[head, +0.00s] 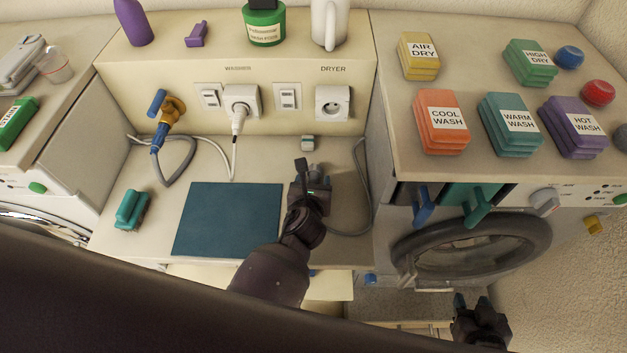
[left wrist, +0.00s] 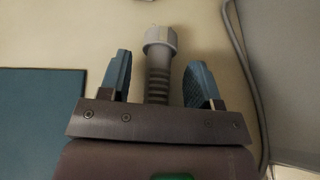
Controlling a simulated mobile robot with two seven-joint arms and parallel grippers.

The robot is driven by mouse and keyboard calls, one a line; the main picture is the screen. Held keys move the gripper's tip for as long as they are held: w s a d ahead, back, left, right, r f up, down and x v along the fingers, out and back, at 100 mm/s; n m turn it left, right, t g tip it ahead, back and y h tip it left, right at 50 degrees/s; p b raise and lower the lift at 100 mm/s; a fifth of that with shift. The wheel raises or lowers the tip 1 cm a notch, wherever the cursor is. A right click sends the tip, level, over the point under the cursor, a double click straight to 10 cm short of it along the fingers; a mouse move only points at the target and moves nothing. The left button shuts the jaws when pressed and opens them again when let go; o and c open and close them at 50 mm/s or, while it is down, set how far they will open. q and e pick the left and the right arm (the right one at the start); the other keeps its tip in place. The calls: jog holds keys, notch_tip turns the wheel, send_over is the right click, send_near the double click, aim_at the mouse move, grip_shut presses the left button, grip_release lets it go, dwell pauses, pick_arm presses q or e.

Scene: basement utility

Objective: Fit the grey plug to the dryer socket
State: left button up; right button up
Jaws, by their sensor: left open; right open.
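The grey plug (left wrist: 159,42) lies between the parted fingers of my open left gripper (left wrist: 158,82) in the left wrist view, its round head pointing away and its ribbed neck towards the palm. Gaps show on both sides of it. In the head view my left gripper (head: 312,172) is low over the worktop and largely hides the plug. The dryer socket (head: 332,103) is on the back panel under the word DRYER, ahead and slightly right of this gripper, and looks empty. My right gripper (head: 474,302) is open and empty in front of the machine at right.
A white plug (head: 240,100) fills the washer socket. A grey cord (head: 364,190) runs along the worktop's right side. A teal mat (head: 228,218) lies left of my left arm. A blue-handled tap (head: 166,110) is at left.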

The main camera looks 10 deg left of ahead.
pick_arm(q)
jog(key=shift+w+f, duration=0.2)
jog(key=shift+w, duration=0.2)
jog(key=c, duration=1)
notch_tip(320, 180, up, 20)
jog(key=shift+r, duration=0.1)
jog(key=n+y+b, duration=0.1)
jog(key=b, duration=0.1)
send_over(313, 181)
jog(key=w+d, duration=0.2)
jog(key=d, duration=0.2)
jog(key=shift+s+f, duration=0.1)
jog(key=shift+f, duration=3.95)
